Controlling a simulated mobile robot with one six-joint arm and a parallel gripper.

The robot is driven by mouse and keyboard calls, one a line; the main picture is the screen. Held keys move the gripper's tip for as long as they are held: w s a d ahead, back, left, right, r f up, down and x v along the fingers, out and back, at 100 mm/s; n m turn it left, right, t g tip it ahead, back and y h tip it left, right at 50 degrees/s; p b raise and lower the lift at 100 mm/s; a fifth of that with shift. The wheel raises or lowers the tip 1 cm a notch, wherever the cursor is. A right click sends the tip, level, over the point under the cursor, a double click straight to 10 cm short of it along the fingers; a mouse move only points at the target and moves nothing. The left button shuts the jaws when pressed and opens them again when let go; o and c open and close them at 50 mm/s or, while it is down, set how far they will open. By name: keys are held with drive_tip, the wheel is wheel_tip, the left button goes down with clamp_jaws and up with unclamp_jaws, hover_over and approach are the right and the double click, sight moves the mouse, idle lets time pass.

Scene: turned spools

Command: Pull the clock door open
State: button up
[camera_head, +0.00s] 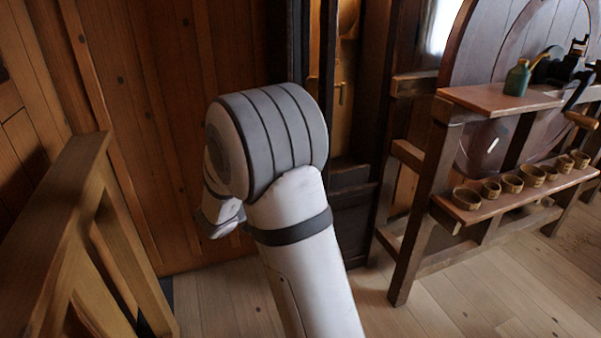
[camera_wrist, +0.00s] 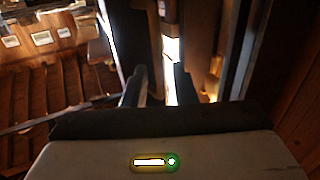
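The tall dark wooden clock case (camera_head: 376,85) stands behind my arm in the head view. Its narrow lit inside (camera_head: 341,60) shows, with a round brass-coloured part near the top. A dark upright edge (camera_head: 298,45) stands on the left of this opening; I cannot tell whether it is the clock door or the frame. My gripper is hidden behind my arm in the head view. In the wrist view, my gripper (camera_wrist: 160,85) has its two dark fingers apart, with dark upright wood and a bright strip beyond them. I cannot tell whether either finger touches the door.
A wooden bench (camera_head: 425,190) stands on the right, with several small bowls on its lower shelf and a green bottle (camera_head: 517,78) on top. A wooden railing (camera_head: 75,215) stands at the left. Bare plank floor (camera_head: 220,300) shows between them.

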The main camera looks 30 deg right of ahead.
drive_tip(key=v, duration=0.3)
drive_tip(key=shift+s+a, duration=0.1)
drive_tip(key=shift+a, duration=0.25)
drive_tip(key=w+a+r+n+t+y+p, duration=0.3)
drive_tip(key=w+r+n+t+y+p, duration=0.15)
drive_tip(key=r+t+y+p, duration=0.2)
drive_tip(key=s+a+r+n+y+p, duration=0.3)
drive_tip(key=a+r+n+y+p, duration=0.2)
drive_tip(key=a+r+y, duration=0.35)
drive_tip(key=s+n+g+y+p, duration=0.2)
drive_tip(key=s+n+g+p, duration=0.3)
drive_tip(key=s, duration=1.9)
drive_tip(key=r+g+p, duration=0.1)
drive_tip(key=g+p, duration=0.1)
drive_tip(key=g, duration=0.2)
drive_tip(key=shift+s+p, duration=0.4)
